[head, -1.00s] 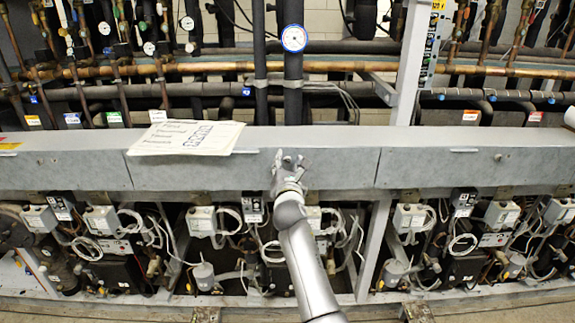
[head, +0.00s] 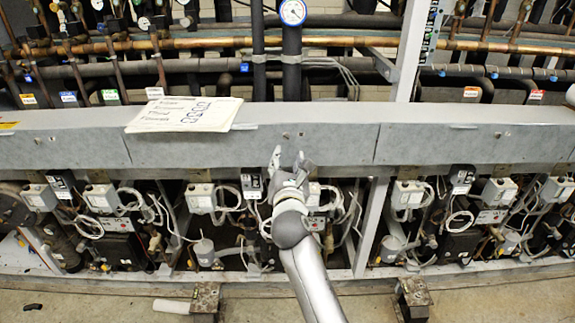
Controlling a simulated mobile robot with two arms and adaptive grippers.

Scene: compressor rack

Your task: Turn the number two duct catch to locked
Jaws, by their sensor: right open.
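A long grey duct (head: 330,155) runs across the middle of the head view, its front face split into panels by thin seams. A small dark catch (head: 286,135) shows on the middle panel, with a second small mark just to its right. Another small catch (head: 498,134) sits on the right panel. No number or locked mark is readable on them. My right gripper (head: 289,158) is open and empty, its fingers pointing up just below the middle catch. I cannot tell whether it touches the duct face. My left gripper is not in view.
Printed sheets (head: 185,114) lie on top of the duct, left of the gripper. Below the duct are compressors, boxes and looped cables. Concrete floor (head: 110,300) shows at the bottom.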

